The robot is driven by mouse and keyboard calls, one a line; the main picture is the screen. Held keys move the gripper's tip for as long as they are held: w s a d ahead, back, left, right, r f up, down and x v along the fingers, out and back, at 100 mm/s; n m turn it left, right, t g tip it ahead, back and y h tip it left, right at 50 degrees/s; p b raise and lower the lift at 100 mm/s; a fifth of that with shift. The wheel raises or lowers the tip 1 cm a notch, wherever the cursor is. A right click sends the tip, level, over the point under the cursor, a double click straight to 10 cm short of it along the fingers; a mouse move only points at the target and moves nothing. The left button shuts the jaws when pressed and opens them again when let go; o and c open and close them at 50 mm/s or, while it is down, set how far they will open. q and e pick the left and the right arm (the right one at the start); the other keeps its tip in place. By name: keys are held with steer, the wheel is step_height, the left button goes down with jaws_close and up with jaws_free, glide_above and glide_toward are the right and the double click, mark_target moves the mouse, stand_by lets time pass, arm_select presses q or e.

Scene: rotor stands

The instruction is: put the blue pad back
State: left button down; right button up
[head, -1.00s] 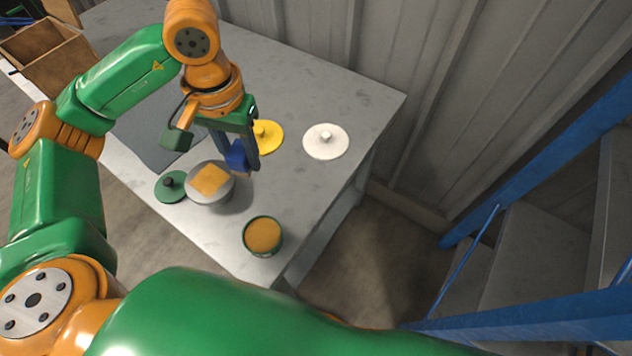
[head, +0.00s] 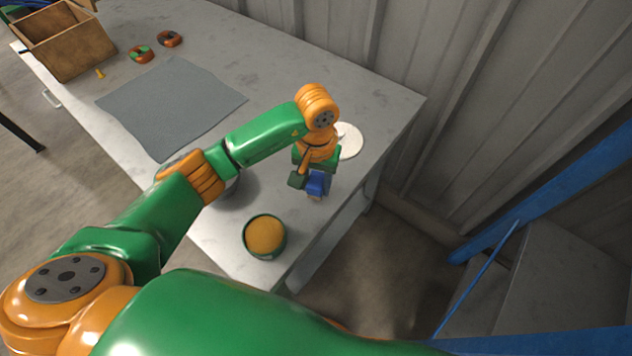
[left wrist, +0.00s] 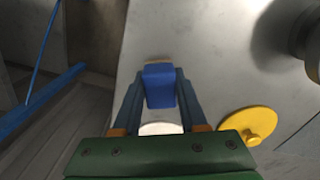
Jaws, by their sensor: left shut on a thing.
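The blue pad (head: 318,182) is a small block held between the fingers of my left gripper (head: 316,186), above the right part of the grey table. The left wrist view shows the pad (left wrist: 160,86) clamped between both fingertips, with a thin tan edge at its far end. A white disc (head: 349,141) with a raised centre lies just behind the gripper. My right gripper is not in view.
A yellow disc with a knob (left wrist: 248,122) lies on the table in the left wrist view. A grey mat (head: 172,105) covers the table's left-middle. The table's right edge is close to the gripper.

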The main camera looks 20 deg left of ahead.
mark_target(316, 180)
arm_select(q)
steer(key=shift+f, duration=0.75)
steer(key=shift+c, duration=2.2)
jaws_free()
steer(key=shift+r, duration=0.25)
step_height(316, 180, up, 12)
steer(key=shift+w, duration=0.1)
